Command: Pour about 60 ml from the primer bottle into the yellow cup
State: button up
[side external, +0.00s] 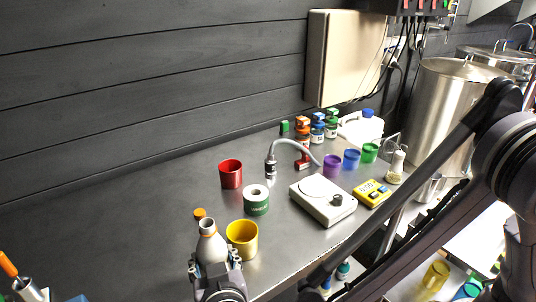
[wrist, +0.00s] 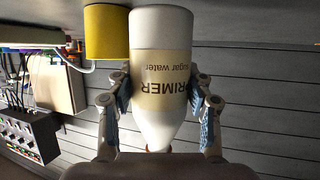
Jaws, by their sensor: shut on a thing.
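The primer bottle (side external: 210,243) is white with a cream label and stands upright, its neck open at the top. In the wrist view, which is upside down, the bottle (wrist: 161,120) shows its label reading PRIMER, sugar water. My gripper (side external: 214,262) is shut on the bottle's sides, one finger on each side, as the wrist view also shows (wrist: 161,88). The yellow cup (side external: 242,240) stands upright on the steel bench, close to the right of the bottle; it is at the upper left in the wrist view (wrist: 106,32). I cannot tell whether the bottle touches the bench. The liquid is hidden.
An orange cap (side external: 200,213) lies behind the bottle. A green-and-white roll (side external: 256,200), a red cup (side external: 231,174) and a white plate device (side external: 323,200) stand farther back. A bent-neck lamp (side external: 271,166), a yellow meter (side external: 372,193) and coloured cups are beyond. The bench's left is mostly clear.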

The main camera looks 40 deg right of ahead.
jog(key=shift+f, duration=0.4)
jog(key=shift+r, duration=0.1)
jog(key=shift+d+r+m+g+y, duration=0.15)
jog(key=shift+m+g+y, duration=0.75)
jog(key=shift+g+y, duration=0.2)
jog(key=g+y, duration=0.1)
jog(key=m+y, duration=0.1)
jog(key=shift+w+d+g+y, duration=0.2)
jog(key=shift+d+g+y, duration=0.1)
jog(key=shift+d+g, duration=0.1)
jog(key=a+m+g+y, duration=0.1)
jog(key=f+m+g+y, duration=0.1)
jog(key=y, duration=0.1)
jog(key=shift+s+a+f+p, duration=0.25)
jog(key=shift+s+a+p, duration=0.1)
jog(key=shift+s+a, duration=0.05)
jog(key=shift+s+a+r+m+g+y, duration=0.15)
jog(key=shift+r+m+g+y, duration=0.15)
jog(key=shift+r+m+y, duration=0.5)
jog(key=shift+w+d+r+g+y, duration=0.3)
jog(key=shift+r+y, duration=0.2)
jog(key=shift+y, duration=0.2)
jog(key=shift+r+y, duration=0.25)
jog(key=shift+y, duration=0.05)
jog(key=shift+d+r+m+g+y+p, duration=0.15)
jog(key=shift+r+m+g+y+p, duration=0.15)
jog(key=shift+r+m+y+p, duration=0.45)
